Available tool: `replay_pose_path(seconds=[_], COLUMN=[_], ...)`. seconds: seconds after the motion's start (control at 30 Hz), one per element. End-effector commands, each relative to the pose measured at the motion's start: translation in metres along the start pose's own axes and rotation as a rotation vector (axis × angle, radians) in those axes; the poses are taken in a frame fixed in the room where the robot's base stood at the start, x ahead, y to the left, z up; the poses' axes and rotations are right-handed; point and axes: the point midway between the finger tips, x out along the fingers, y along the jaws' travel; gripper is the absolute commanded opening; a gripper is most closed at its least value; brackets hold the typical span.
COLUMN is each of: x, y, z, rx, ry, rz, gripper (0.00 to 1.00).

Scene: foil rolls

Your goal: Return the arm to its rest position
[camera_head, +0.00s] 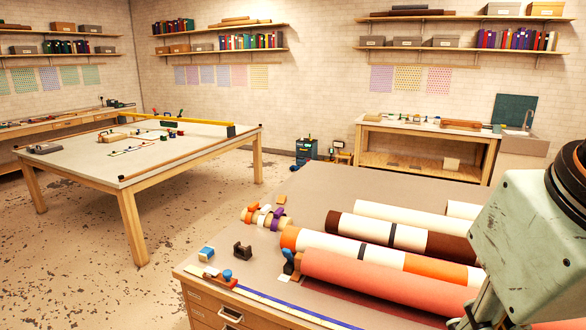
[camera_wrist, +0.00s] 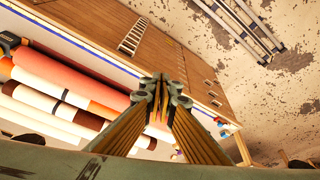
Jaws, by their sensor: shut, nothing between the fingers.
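My gripper (camera_wrist: 164,84) points up the middle of the wrist view. Its fingers are together with nothing between them. In the wrist view it shows in front of the wooden drawer front of the bench (camera_wrist: 170,52); how far apart they are I cannot tell. In the head view my pale green arm stands at the lower right, in front of the foil rolls. The gripper itself cannot be made out there. The pink roll (camera_head: 385,279) lies on the bench top, in front of a white and orange roll (camera_head: 430,268). No roll is in the gripper.
A white and brown roll (camera_head: 395,235) lies farther back. Small coloured pieces (camera_head: 265,215), a dark holder (camera_head: 242,251) and a blue-and-cream box (camera_head: 206,253) sit at the bench's left end. Another table (camera_head: 105,165) stands at left, with open floor (camera_head: 190,230) between.

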Motion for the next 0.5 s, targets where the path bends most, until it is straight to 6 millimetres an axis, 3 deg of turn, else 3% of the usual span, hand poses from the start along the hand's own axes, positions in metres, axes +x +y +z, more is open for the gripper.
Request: replay_pose_path(seconds=[0.2, 0.5], x=[0.003, 0.003], y=[0.003, 0.003], z=[0.015, 0.015], rx=[0.011, 0.012], ry=[0.006, 0.007], rz=[0.004, 0.004], gripper=[0.00, 0.00])
